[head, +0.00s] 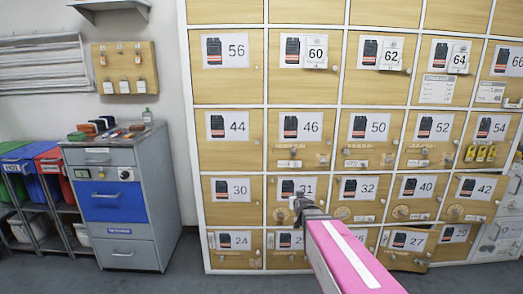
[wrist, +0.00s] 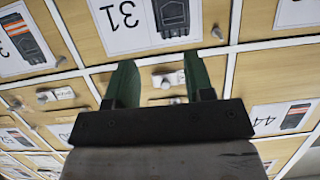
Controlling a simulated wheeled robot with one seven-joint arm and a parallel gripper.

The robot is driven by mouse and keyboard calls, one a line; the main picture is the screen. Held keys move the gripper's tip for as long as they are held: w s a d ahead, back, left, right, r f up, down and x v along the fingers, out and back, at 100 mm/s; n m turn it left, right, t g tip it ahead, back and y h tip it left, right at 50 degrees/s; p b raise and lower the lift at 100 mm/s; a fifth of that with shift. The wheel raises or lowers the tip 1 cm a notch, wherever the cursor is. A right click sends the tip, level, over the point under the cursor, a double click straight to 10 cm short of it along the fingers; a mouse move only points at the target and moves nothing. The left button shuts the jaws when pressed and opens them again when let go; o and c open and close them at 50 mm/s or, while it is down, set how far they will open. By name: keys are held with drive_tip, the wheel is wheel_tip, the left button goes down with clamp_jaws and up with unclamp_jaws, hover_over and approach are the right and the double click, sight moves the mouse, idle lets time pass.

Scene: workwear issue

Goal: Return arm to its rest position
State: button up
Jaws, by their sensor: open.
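My gripper (head: 297,203) is at the end of my pink arm in the head view, in front of the locker door numbered 31 (head: 308,190). In the wrist view the two green fingers of my gripper (wrist: 160,85) stand apart with nothing between them. Beyond them are the wooden locker doors, with the 31 label (wrist: 130,22) at the top and a small white latch or tag (wrist: 168,78) behind the fingers. I cannot tell the exact gap between the fingertips and the doors.
A wall of numbered lockers (head: 228,130) fills the middle and right. The door numbered 27 (head: 408,242) looks slightly ajar at the bottom. A grey cabinet with a blue drawer (head: 114,201) stands at left, beside coloured bins (head: 48,172). Floor (head: 190,262) between cabinet and lockers is clear.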

drive_tip(key=s+f+g, duration=0.3)
drive_tip(key=s+g, duration=0.1)
drive_tip(key=s, duration=0.3)
drive_tip(key=s+d+f+g, duration=0.1)
drive_tip(key=s+f+g, duration=0.3)
drive_tip(key=s, duration=0.4)
drive_tip(key=s+d+f+g, duration=0.1)
drive_tip(key=s+f+g, duration=0.3)
drive_tip(key=s+g, duration=0.2)
drive_tip(key=shift+s+f, duration=0.25)
drive_tip(key=shift+s, duration=0.9)
